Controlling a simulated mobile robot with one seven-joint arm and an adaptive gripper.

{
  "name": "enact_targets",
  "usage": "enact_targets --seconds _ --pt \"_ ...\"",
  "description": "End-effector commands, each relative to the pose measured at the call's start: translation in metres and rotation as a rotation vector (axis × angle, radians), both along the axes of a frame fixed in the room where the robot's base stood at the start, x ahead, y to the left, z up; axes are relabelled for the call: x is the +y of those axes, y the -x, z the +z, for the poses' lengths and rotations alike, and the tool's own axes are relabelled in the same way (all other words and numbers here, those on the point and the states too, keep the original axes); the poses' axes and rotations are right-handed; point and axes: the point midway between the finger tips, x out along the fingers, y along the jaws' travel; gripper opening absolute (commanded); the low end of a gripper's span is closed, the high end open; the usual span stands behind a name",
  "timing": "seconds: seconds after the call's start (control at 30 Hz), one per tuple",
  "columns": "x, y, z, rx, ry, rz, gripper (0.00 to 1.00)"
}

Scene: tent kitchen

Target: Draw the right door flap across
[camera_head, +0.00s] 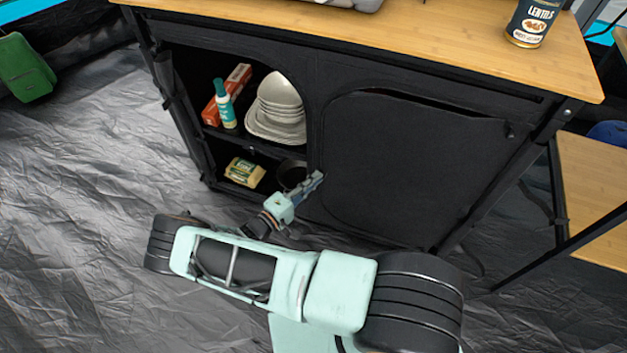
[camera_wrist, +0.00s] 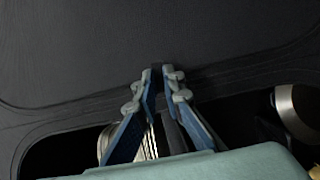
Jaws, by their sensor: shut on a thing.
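The right door flap (camera_head: 415,165) is black fabric on the front of the camping cupboard. It covers most of the right opening, with a narrow dark gap along its top edge. My gripper (camera_head: 314,182) is low at the flap's left side, beside the middle divider of the cupboard. In the wrist view my gripper (camera_wrist: 162,76) has its fingertips closed together on a thin dark fabric edge of the flap. The fabric between the fingertips is mostly hidden.
The left opening is uncovered. Inside are stacked plates (camera_head: 277,107), a green bottle (camera_head: 225,105), a red box (camera_head: 237,80), a yellow packet (camera_head: 244,172) and a dark pot (camera_head: 291,173). A lentils can (camera_head: 532,22) stands on the wooden top (camera_head: 420,30). A side shelf (camera_head: 590,195) is at right.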

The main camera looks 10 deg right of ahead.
Motion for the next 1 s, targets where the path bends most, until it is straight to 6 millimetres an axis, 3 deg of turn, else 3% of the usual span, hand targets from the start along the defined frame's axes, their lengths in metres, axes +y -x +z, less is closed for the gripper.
enact_targets --seconds 0.53,0.57,0.7,1.0 --pt "0.0037 -0.0025 0.0001 -0.001 -0.004 0.007 0.0" --pt "0.0039 -0.0027 0.0002 -0.001 -0.004 0.008 0.09" --pt "0.0032 -0.0022 0.0002 -0.001 -0.003 0.007 0.25" --pt "0.0017 -0.0001 -0.0001 0.0 -0.001 0.002 0.26"
